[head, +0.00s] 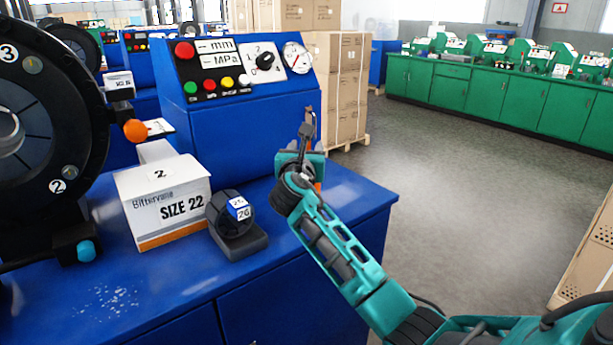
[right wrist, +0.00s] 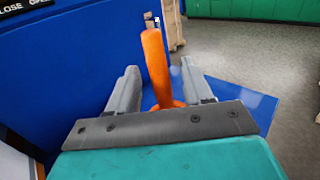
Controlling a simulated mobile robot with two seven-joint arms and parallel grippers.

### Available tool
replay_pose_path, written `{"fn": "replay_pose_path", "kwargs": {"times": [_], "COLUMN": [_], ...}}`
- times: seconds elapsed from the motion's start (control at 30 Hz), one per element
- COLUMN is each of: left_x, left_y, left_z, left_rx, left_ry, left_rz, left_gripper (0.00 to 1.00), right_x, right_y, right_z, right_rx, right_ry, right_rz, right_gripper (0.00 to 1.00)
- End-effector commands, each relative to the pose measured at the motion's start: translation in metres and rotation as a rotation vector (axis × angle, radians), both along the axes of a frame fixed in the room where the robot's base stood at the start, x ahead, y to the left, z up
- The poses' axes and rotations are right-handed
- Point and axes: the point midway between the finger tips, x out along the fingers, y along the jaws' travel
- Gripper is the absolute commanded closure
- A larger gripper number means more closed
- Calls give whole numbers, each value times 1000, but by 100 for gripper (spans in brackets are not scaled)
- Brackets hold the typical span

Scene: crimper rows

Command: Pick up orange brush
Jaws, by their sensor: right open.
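The orange brush shows in the right wrist view as an upright orange handle (right wrist: 155,62) with a wider orange lower end. It stands between the two grey fingers of my right gripper (right wrist: 159,70), with a visible gap on each side. In the head view my right gripper (head: 305,134) is over the right part of the blue bench, in front of the control box. It hides most of the brush there; only a bit of orange (head: 318,187) shows beside it. My right gripper is open. My left gripper is not in view.
On the blue bench (head: 350,200) stand a white SIZE 22 box (head: 165,205), a dark round gauge-like block (head: 235,225) and a large black crimper head (head: 50,110). The blue control box (head: 240,130) rises close behind my right gripper. Open floor lies to the right.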

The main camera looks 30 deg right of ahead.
Motion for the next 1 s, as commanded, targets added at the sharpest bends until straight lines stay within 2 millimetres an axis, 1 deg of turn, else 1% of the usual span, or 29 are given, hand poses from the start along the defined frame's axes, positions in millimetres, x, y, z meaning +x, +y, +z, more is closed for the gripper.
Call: {"fn": "replay_pose_path", "kwargs": {"times": [0.03,0.13,0.4,0.9,0.93,1.0], "left_x": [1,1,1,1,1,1], "left_y": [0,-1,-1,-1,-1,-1], "left_z": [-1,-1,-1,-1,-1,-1], "left_rx": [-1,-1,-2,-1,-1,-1], "left_ry": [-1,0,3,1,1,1], "left_rz": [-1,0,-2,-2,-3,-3], "left_gripper": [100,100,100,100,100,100], "right_x": [5,10,12,12,12,12], "right_y": [-4,-9,-10,-10,-10,-10], "right_z": [-1,-1,0,-1,-1,0], "right_rx": [0,1,1,1,1,0], "right_ry": [0,1,1,1,1,0], "right_rz": [-1,0,1,1,1,1], "right_gripper": [50,50,50,98,100,100]}}
